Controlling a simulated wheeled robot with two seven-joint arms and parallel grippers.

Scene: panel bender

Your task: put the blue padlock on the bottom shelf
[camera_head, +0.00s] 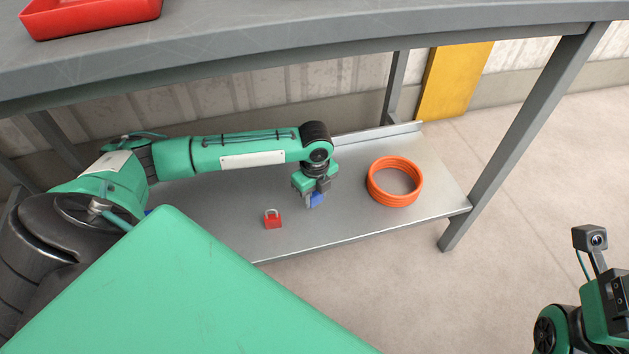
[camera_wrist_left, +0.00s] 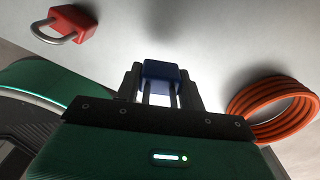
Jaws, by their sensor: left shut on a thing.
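The blue padlock (camera_head: 317,200) is in my left gripper (camera_head: 312,194), low over the bottom shelf (camera_head: 340,222) of the grey table. In the left wrist view the blue padlock (camera_wrist_left: 162,72) sits between the two fingers of my left gripper (camera_wrist_left: 160,85), which is shut on it. The fingers hide part of the padlock. I cannot tell whether it touches the shelf. My right arm shows at the lower right edge of the head view, but its fingers are not in view.
A red padlock (camera_head: 272,219) stands on the bottom shelf to the left of the blue one. Stacked orange rings (camera_head: 395,182) lie to the right. The tabletop (camera_head: 230,50) is above, with a red tray (camera_head: 90,15). A table leg (camera_head: 520,135) stands at the right.

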